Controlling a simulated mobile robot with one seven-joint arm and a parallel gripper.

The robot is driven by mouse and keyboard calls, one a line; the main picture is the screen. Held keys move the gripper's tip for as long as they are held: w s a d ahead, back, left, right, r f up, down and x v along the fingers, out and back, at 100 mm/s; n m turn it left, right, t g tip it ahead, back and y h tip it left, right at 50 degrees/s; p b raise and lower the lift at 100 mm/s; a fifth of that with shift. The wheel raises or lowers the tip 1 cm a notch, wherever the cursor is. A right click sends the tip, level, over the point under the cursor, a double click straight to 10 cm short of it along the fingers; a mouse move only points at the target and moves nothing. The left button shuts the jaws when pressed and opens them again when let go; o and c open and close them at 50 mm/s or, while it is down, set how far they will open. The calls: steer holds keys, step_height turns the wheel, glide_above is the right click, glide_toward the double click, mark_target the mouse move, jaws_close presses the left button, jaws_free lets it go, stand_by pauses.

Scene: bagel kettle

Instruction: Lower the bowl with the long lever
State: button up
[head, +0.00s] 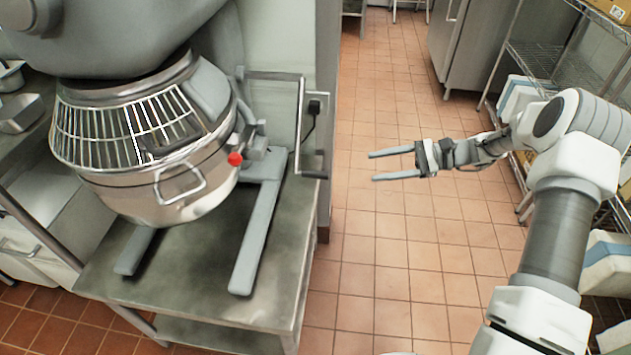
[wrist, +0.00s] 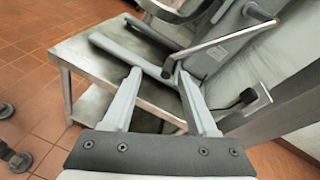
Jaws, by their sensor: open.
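The steel bowl (head: 170,185) with its wire guard hangs in the big grey mixer above the table, held at its side by the mixer's bracket. The long lever (head: 301,110) is a thin bent metal bar on the mixer's right side, with a dark grip (head: 314,174) at its low end. In the wrist view the lever (wrist: 230,38) runs across the upper middle, and its grip end shows ahead between my fingers. My gripper (head: 371,166) is open and empty, right of the grip with a gap in the head view. Its fingers (wrist: 158,72) point toward the mixer.
The mixer stands on a steel table (head: 225,300) with grey feet. A red knob (head: 235,158) sits at the bowl's right side. A pale wall and post (head: 326,60) rise behind the lever. Wire shelving (head: 540,60) stands at the right. The tiled floor (head: 400,250) between is clear.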

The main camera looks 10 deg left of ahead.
mark_target(299, 174)
step_height(299, 174, down, 8)
steer(key=w+m+t+y+b, duration=0.2)
steer(key=m+y, duration=0.1)
steer(key=a, duration=1.1)
steer(key=a+b, duration=0.1)
steer(key=a, duration=0.4)
steer(key=shift+s+a+r, duration=0.15)
steer(key=shift+s, duration=0.2)
jaws_close()
stand_by(0.4)
